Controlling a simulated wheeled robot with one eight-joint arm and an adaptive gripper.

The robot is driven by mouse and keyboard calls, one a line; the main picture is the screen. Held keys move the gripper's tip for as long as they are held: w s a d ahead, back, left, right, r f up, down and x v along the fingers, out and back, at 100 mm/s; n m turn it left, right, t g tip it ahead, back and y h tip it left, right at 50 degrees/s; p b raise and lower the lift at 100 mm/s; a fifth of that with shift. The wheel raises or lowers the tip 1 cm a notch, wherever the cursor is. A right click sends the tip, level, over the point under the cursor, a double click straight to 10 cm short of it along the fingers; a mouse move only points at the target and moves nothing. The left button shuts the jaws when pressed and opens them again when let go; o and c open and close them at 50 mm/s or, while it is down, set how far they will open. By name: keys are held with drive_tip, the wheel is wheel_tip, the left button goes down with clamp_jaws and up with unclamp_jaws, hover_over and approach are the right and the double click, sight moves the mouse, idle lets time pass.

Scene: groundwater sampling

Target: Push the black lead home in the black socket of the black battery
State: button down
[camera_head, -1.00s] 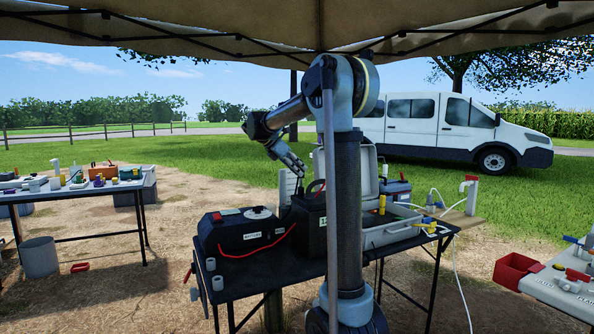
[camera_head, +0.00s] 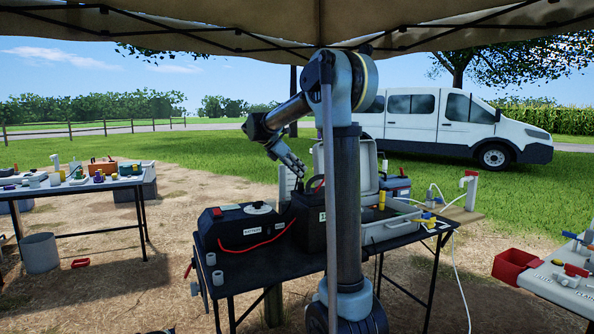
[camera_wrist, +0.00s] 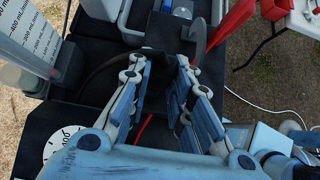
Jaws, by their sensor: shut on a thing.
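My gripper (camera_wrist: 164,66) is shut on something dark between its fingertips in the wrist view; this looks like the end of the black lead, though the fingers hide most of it. A black cable (camera_wrist: 101,68) curves from the fingertips to the left. In the head view my gripper (camera_head: 303,173) points down over the black battery (camera_head: 308,218), a box with a pale label and a dark handle, partly behind my arm. I cannot make out the black socket or whether the lead sits in it.
A black case (camera_head: 233,231) with a white dial and a red lead (camera_head: 262,246) stands left of the battery on the dark table (camera_head: 245,281). An open grey case (camera_head: 388,232) is on the right. Side tables hold other gear.

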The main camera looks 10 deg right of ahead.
drive_tip(key=shift+f, duration=0.6)
drive_tip(key=c, duration=1.4)
unclamp_jaws()
drive_tip(key=shift+o, duration=0.2)
drive_tip(key=v, duration=1.1)
drive_tip(key=shift+a+r, duration=0.2)
drive_tip(key=shift+a, duration=0.1)
drive_tip(key=shift+s, duration=0.2)
